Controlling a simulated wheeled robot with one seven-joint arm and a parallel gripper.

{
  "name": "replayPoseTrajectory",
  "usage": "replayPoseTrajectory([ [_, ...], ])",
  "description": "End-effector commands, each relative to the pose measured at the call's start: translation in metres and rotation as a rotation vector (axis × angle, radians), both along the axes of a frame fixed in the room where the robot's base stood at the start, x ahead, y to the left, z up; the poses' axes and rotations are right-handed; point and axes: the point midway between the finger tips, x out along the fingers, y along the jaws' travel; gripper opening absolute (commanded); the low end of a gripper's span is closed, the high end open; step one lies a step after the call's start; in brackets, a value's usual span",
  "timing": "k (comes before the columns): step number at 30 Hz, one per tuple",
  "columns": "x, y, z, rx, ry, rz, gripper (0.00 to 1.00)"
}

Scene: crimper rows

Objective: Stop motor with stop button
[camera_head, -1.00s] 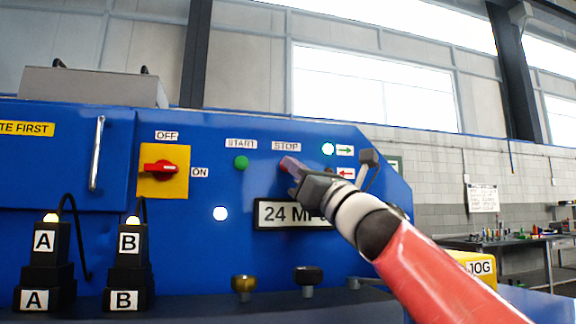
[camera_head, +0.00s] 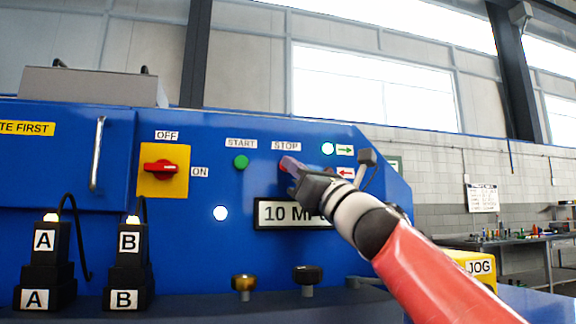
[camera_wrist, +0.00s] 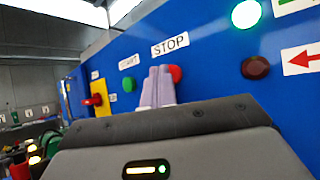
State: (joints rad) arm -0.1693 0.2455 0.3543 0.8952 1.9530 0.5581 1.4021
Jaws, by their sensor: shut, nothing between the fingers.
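The red stop button (camera_wrist: 174,73) sits under the STOP label (camera_head: 286,146) on the blue panel; in the wrist view it shows just behind and right of the fingers. My gripper (camera_head: 287,164) is shut and empty, with its fingertips at the stop button. The fingers (camera_wrist: 158,84) also show in the wrist view, held together; whether they touch the button is hard to tell. The green start button (camera_head: 241,162) is left of it under the START label. The display (camera_head: 282,214) reads 10 and is partly hidden by my gripper.
A red rotary switch (camera_head: 161,168) on a yellow plate points toward ON. A white lamp (camera_head: 220,213) and the green-arrow lamp (camera_head: 328,148) are lit. Plugs A (camera_head: 45,255) and B (camera_head: 129,255) and two knobs (camera_head: 306,275) stand along the front ledge. A yellow JOG box (camera_head: 470,264) is at right.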

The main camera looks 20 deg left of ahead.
Motion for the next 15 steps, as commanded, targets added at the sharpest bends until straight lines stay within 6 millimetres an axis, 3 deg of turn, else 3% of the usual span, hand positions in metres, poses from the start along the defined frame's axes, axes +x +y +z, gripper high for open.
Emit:
replayPoseTrajectory([
  [15,-0.014,-0.009,-0.001,-0.001,0.0,0.0,0.0],
])
